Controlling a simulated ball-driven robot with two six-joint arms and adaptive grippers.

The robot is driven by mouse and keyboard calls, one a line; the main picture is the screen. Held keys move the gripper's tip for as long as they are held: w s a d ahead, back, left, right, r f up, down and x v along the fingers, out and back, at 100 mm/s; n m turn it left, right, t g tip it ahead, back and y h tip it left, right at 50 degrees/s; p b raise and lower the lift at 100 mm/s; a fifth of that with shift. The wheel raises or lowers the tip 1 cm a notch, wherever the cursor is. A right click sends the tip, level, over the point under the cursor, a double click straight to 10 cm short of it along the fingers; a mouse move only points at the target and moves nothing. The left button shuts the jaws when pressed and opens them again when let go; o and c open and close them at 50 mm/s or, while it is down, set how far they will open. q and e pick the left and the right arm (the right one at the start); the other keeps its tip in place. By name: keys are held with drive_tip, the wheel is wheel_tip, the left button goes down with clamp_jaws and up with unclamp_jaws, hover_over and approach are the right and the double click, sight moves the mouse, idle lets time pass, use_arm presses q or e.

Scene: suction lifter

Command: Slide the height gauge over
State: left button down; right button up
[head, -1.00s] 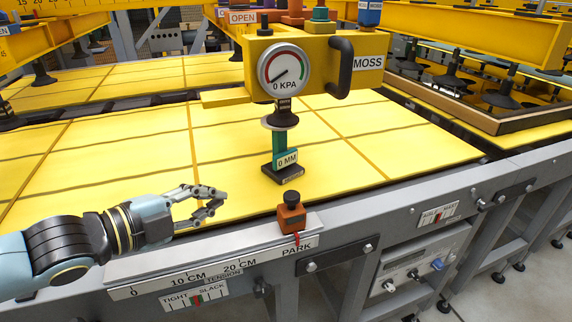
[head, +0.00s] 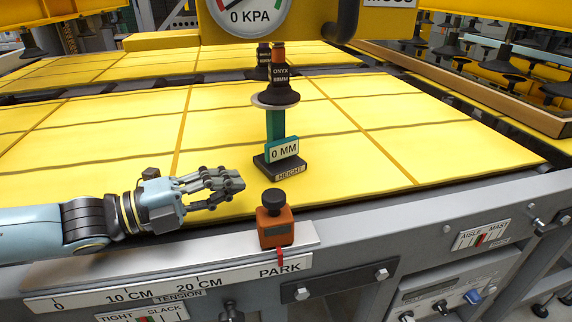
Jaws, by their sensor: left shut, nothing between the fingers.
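The height gauge (head: 275,140) stands upright on the yellow panel, with a teal post, a "0 MM" label and a dark base marked "HEIGHT". A dark suction cup (head: 276,94) with a pale disc sits directly at the top of the post; I cannot tell whether they touch. My left gripper (head: 238,188) is shut and empty, just left of the gauge's base and apart from it. My right gripper is not in view.
An orange block with a black knob (head: 275,222) sits at the PARK end of the centimetre rail (head: 170,277), in front of the gauge. The yellow lifter body with its pressure dial (head: 248,12) hangs above. The yellow panel (head: 110,130) is clear at left.

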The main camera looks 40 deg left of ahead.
sight(283, 168)
use_arm(q)
drive_tip(key=shift+w+d+f, duration=0.1)
drive_tip(key=shift+w+d, duration=0.05)
drive_tip(key=shift+w, duration=0.2)
drive_tip(key=b+x, duration=0.3)
drive_tip(key=x, duration=0.1)
drive_tip(key=shift+d, duration=0.15)
drive_tip(key=x, duration=0.3)
drive_tip(key=p+x, duration=0.1)
drive_tip(key=x, duration=0.1)
drive_tip(key=shift+w+r, duration=0.1)
drive_tip(key=shift+r, duration=0.25)
drive_tip(key=w+a, duration=0.2)
drive_tip(key=shift+a+f, duration=0.15)
drive_tip(key=shift+a, duration=0.25)
drive_tip(key=shift+w+a, duration=0.15)
drive_tip(key=shift+a, duration=0.05)
drive_tip(key=w+a+b, duration=0.2)
drive_tip(key=w+a, duration=0.1)
drive_tip(key=a, duration=0.1)
drive_tip(key=w+a+b, duration=0.2)
drive_tip(key=w+a, duration=0.2)
drive_tip(key=w+a+b, duration=0.3)
drive_tip(key=a, duration=0.1)
drive_tip(key=shift+w+f, duration=0.2)
drive_tip(key=shift+w, duration=0.05)
drive_tip(key=shift+w+a+r, duration=0.1)
drive_tip(key=shift+w+a, duration=0.05)
drive_tip(key=shift+r, duration=0.1)
